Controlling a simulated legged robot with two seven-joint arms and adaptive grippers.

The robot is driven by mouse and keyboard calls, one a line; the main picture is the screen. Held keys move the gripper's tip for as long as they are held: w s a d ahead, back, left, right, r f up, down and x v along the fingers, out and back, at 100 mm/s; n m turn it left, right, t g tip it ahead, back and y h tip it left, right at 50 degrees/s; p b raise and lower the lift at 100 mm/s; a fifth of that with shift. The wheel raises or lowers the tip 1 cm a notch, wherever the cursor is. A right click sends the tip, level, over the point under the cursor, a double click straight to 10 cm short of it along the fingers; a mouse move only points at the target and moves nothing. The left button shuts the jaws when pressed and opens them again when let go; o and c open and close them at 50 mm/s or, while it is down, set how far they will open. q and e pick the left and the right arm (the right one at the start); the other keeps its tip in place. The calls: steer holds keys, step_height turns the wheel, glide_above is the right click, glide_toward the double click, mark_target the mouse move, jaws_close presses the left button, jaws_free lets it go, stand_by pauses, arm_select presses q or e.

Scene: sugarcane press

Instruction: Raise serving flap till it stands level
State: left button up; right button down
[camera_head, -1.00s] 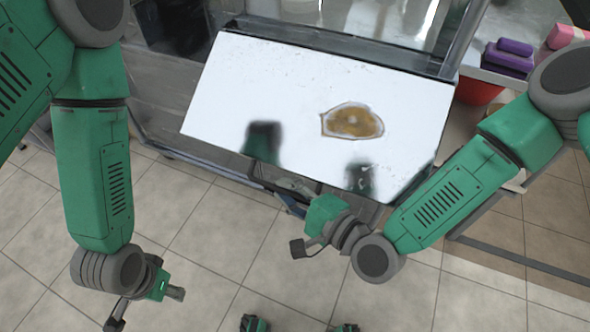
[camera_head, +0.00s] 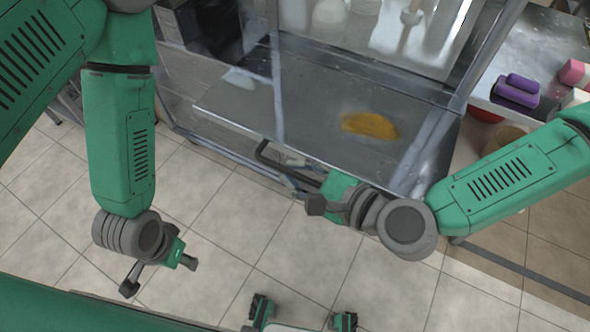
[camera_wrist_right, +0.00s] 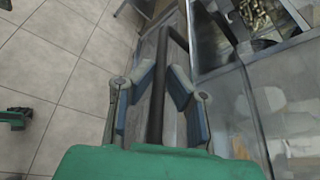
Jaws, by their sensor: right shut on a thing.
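The serving flap (camera_head: 300,110) is a grey metal panel at the front of the press cabinet, with an orange-brown patch on its face. Its exact angle is hard to judge from above. A dark bar handle (camera_head: 268,158) runs along its front edge and also shows in the right wrist view (camera_wrist_right: 157,75). My right gripper (camera_head: 318,190) is at this handle, below the flap's front edge. In the right wrist view its two blue-grey pads (camera_wrist_right: 162,88) lie on either side of the bar. My left gripper (camera_head: 160,275) hangs over the floor, fingers spread and empty, away from the flap.
The glass-sided cabinet (camera_head: 390,35) stands behind the flap. A steel table (camera_head: 540,45) at the right holds purple blocks (camera_head: 516,90) and a pink block (camera_head: 573,72). A red tub (camera_head: 485,115) is beneath it.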

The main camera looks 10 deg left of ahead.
steer(key=shift+w+r, duration=0.1)
steer(key=shift+r, duration=0.05)
steer(key=c, duration=1.9)
jaws_free()
steer(key=shift+d, duration=0.3)
steer(key=v, duration=0.7)
